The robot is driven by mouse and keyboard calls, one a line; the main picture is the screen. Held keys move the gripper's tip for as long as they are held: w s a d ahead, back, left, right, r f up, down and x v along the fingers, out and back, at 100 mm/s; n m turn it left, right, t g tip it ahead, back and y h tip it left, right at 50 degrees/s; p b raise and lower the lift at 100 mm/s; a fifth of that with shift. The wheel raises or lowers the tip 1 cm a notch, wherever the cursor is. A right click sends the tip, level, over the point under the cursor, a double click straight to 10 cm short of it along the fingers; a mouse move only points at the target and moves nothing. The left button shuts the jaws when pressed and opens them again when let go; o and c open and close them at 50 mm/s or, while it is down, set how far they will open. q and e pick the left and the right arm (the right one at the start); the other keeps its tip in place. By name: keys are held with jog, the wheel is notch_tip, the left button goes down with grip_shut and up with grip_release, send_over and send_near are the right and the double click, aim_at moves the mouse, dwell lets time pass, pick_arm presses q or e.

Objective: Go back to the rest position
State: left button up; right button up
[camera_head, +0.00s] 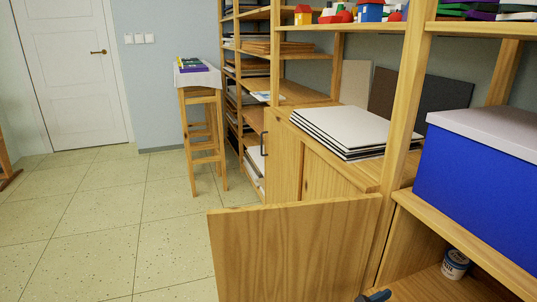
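Neither of my grippers can be made out in the head view, and no arm clearly shows. A small dark blue-grey piece (374,296) pokes in at the bottom edge, by the lower right corner of the open cabinet door. It is cut off by the frame, and I cannot tell what it is.
A wooden cabinet door (295,250) stands open close in front. On the right are a blue box with a pale lid (480,175) and, below it, a small tin (455,264). Stacked boards (345,130) lie on the cabinet. A stool (203,125) stands farther back; the left floor (90,230) is clear.

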jog(key=s+a+r+n+t+y, duration=0.2)
jog(key=s+r+n+t+y, duration=0.15)
jog(key=s+n+t, duration=1.2)
pick_arm(q)
jog(key=shift+r+p, duration=0.55)
jog(key=shift+p, duration=0.05)
pick_arm(e)
jog(key=s+a+f+n+g+y, duration=0.1)
jog(key=s+a+n+y, duration=0.2)
jog(key=n, duration=0.7)
jog(key=s+a+f+n+g+y, duration=0.1)
jog(key=s+a+n+g+y, duration=0.1)
jog(key=n+y, duration=0.4)
jog(key=s+a+f+n+g+y, duration=0.1)
jog(key=s+a+n+g+y, duration=0.1)
jog(key=n, duration=1.3)
jog(key=s+a+y, duration=0.1)
jog(key=s+y, duration=0.1)
jog(key=s, duration=0.1)
jog(key=shift+a+y, duration=0.3)
jog(key=shift+y, duration=0.05)
pick_arm(q)
notch_tip(320, 180, up, 33)
jog(key=p, duration=3.3)
jog(key=shift+c, duration=0.2)
pick_arm(e)
notch_tip(320, 180, up, 33)
jog(key=shift+f, duration=0.1)
